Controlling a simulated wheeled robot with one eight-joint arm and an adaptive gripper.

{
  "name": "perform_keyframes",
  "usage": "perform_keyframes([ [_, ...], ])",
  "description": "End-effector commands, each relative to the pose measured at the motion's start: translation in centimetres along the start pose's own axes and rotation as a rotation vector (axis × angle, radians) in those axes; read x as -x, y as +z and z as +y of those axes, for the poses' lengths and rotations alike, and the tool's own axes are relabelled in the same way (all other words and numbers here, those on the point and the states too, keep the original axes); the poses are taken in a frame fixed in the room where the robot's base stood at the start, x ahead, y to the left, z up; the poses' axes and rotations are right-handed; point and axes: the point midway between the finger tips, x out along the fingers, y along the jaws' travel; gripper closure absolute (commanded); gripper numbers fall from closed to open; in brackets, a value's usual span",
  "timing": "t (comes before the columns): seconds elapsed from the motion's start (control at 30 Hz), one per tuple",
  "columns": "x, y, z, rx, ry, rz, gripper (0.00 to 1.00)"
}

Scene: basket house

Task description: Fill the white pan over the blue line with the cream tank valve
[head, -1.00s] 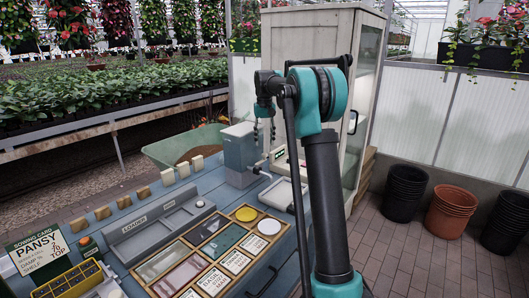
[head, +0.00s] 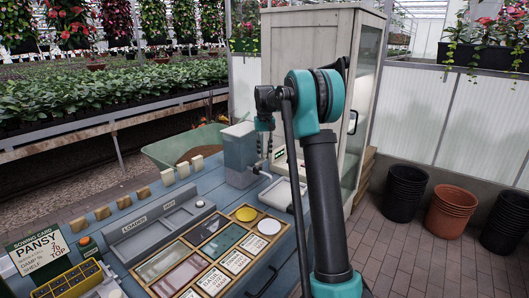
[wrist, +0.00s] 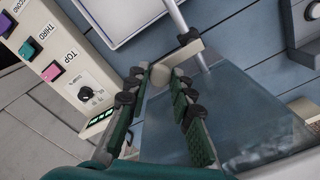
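The white pan (head: 283,194) is a shallow tray on the blue bench; its corner shows at the top of the wrist view (wrist: 110,18). No blue line or water level is readable in it. The grey-blue tank (head: 240,152) stands beside it and looks translucent in the wrist view (wrist: 225,115). In the head view my gripper (head: 265,142) is beside the tank.
A control panel (wrist: 65,65) with coloured buttons and a dial lies close left of my fingers. A cabinet (head: 315,90) stands behind.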

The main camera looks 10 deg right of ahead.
Motion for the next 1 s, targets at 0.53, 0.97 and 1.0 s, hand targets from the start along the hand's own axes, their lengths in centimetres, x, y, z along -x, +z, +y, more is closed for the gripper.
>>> perform_keyframes([
  [0.53, 0.0, 0.3, 0.3, -0.076, 0.0, 0.0, 1.0],
  [0.97, 0.0, 1.7, 1.1, -0.397, 0.0, 0.0, 1.0],
  [1.0, 0.0, 1.9, 1.2, -0.428, 0.0, 0.0, 1.0],
])
